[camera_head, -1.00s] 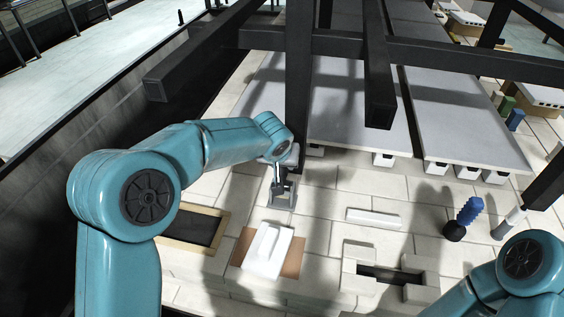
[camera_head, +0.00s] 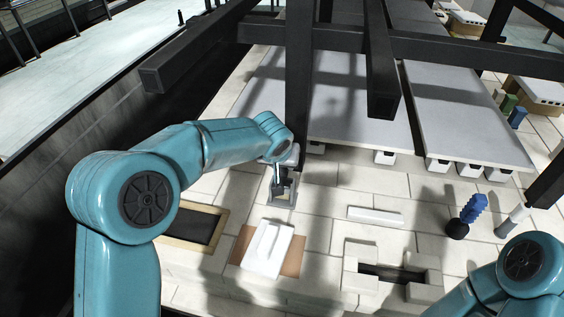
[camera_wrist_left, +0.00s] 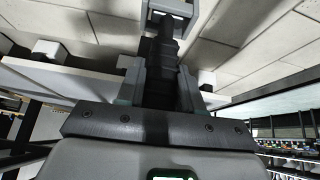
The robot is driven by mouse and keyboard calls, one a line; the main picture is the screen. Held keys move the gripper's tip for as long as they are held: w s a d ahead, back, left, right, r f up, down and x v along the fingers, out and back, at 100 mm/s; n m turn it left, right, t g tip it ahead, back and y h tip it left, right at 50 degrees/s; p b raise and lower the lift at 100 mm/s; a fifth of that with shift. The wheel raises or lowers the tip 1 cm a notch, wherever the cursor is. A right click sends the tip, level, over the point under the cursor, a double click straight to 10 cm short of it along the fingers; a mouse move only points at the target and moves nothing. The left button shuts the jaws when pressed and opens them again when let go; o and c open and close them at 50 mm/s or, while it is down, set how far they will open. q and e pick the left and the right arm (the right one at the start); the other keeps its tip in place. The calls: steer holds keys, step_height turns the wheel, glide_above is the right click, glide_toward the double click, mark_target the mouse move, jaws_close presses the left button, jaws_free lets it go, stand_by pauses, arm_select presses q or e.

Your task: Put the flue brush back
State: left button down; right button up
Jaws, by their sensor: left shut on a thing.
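My left gripper (camera_head: 283,186) is low over the pale brick deck, beside the dark upright post. In the left wrist view its fingers (camera_wrist_left: 160,82) are shut on a dark ribbed thing, which I take to be the flue brush (camera_wrist_left: 161,48). The brush points away from the wrist toward a small grey square holder (camera_wrist_left: 165,6). The holder (camera_head: 281,202) also shows just below the gripper in the head view. I cannot tell how far the brush's end is inside it. My right gripper is out of view; only its arm shows at lower right.
Dark frame beams (camera_head: 300,85) cross in front of grey shelves (camera_head: 445,105). A white block (camera_head: 268,248), a black-floored tray (camera_head: 197,228), a brick-edged slot (camera_head: 385,274), a white bar (camera_head: 375,215) and a blue ribbed piece (camera_head: 473,208) stand nearby.

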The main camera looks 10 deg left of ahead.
arm_select(q)
steer(key=shift+f+b, duration=0.3)
steer(key=shift+f, duration=0.05)
steer(key=c, duration=0.6)
jaws_free()
steer(key=shift+c, duration=0.2)
steer(key=shift+r, duration=0.1)
steer(key=p+v, duration=0.1)
steer(key=v, duration=0.7)
stand_by(0.8)
stand_by(0.3)
